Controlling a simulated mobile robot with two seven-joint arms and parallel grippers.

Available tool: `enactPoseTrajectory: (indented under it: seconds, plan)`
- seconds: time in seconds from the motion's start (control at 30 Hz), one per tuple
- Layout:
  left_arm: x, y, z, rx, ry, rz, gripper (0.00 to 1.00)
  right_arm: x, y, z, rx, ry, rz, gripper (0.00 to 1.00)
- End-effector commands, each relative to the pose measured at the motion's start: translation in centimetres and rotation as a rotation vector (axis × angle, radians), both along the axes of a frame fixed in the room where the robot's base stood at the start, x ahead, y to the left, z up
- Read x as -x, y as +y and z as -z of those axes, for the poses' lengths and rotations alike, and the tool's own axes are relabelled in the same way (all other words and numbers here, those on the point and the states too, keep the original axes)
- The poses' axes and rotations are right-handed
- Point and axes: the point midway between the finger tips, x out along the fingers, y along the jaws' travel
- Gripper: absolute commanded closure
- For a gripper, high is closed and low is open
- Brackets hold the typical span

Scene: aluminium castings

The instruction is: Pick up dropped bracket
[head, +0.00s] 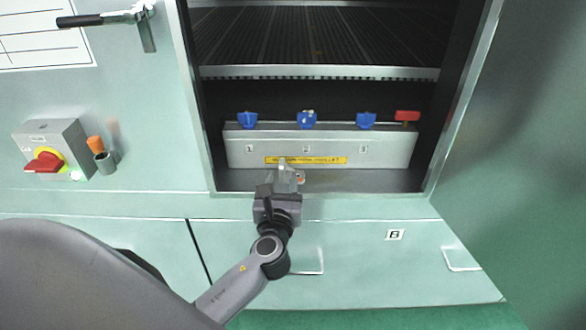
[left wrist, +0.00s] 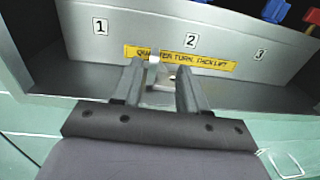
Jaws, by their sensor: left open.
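A small pale metal bracket (left wrist: 163,77) stands on the grey ledge at the foot of the numbered metal block, below the yellow label strip. In the left wrist view it shows between the two fingers of my left gripper (left wrist: 160,84). The fingers are open, one on each side of it; I cannot tell whether they touch it. In the head view my left gripper (head: 286,174) reaches over the ledge and mostly hides the bracket. My right gripper is not in view.
The metal block (head: 318,149) carries several blue clamps and a red one (head: 407,116). A slatted shelf (head: 320,72) lies above it. The open door (head: 530,150) bounds the right side. A red rotary switch (head: 45,161) is on the left panel.

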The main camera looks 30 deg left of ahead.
Motion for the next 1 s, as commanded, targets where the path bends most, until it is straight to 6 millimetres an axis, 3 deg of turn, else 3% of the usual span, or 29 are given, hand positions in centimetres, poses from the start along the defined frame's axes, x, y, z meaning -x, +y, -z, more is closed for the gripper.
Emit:
enactPoseTrajectory:
  seconds: [0.5,0.83,0.87,0.9,1.0]
  plan:
    - [-5.0,3.4,0.2,0.004,-0.002,-0.001,0.57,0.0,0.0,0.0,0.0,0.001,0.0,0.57]
    - [-5.6,3.7,0.2,0.004,-0.001,0.0,0.57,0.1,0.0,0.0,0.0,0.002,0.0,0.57]
    - [-5.6,3.7,0.2,0.004,-0.001,0.0,0.61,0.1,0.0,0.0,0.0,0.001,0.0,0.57]
    - [-5.5,3.7,0.2,0.004,-0.001,0.0,0.74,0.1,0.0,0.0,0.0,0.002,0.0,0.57]
    - [-5.5,3.7,0.2,0.004,-0.001,0.0,1.0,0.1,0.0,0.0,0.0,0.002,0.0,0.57]
